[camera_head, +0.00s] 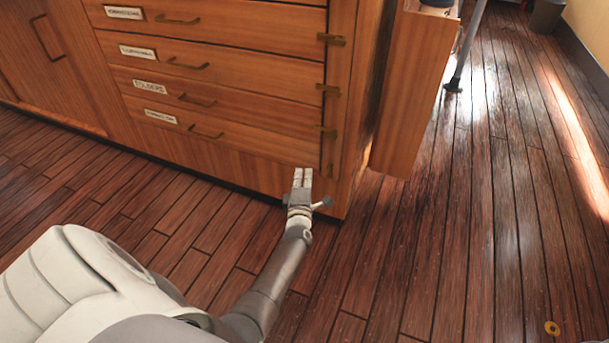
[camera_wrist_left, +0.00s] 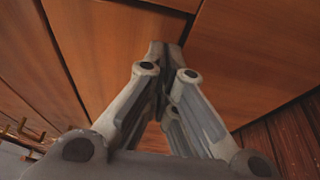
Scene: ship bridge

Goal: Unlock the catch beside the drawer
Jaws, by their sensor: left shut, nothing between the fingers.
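A wooden cabinet has a stack of drawers with small handles. Brass catches sit beside the drawers along the right edge: a top one (camera_head: 331,39), a second (camera_head: 328,90) and a third (camera_head: 325,131) lie across the drawer edge. A smaller brass piece (camera_head: 330,170) shows lower down, beside the lowest drawer (camera_head: 225,132). My left gripper (camera_head: 303,172) is shut and empty, in front of the cabinet's lower right part, just left of that lowest piece. In the left wrist view its fingertips (camera_wrist_left: 164,48) meet against a background of wood panels. Contact cannot be told.
Paper labels (camera_head: 150,86) mark the drawers. A wooden panel (camera_head: 412,90) stands out right of the cabinet. A metal pole (camera_head: 466,50) stands behind it.

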